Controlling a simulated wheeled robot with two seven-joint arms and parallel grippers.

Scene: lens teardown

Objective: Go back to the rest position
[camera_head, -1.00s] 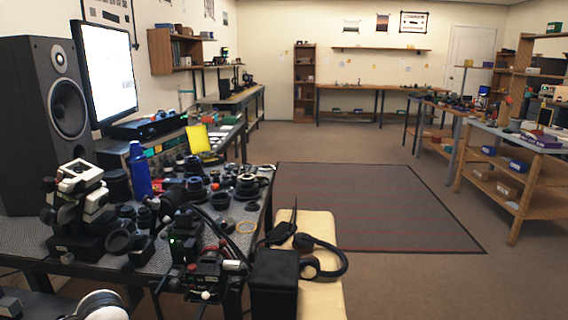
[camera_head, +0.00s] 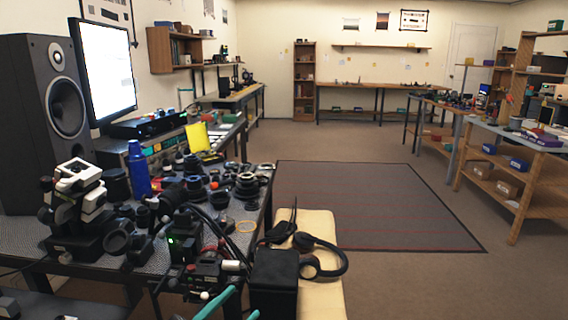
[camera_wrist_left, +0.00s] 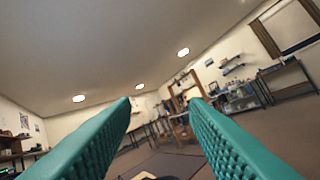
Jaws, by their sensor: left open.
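My left gripper (camera_head: 234,304) shows at the bottom edge of the head view as two teal fingertips, spread apart with nothing between them. The left wrist view shows the same open gripper (camera_wrist_left: 160,104) with its two ribbed teal fingers around empty air. That camera looks across the room, with ceiling and far furniture beyond the fingers. The fingertips appear in front of the cluttered bench's near end, beside a black box (camera_head: 274,280); their exact gap from it cannot be told. My right gripper is not in view.
The bench (camera_head: 50,262) at left holds a speaker (camera_head: 62,115), a monitor (camera_head: 104,68), a blue bottle (camera_head: 138,170) and several lens parts. Headphones (camera_head: 330,262) lie on a cream-topped surface (camera_head: 318,225). The floor around the rug (camera_head: 370,205) is clear.

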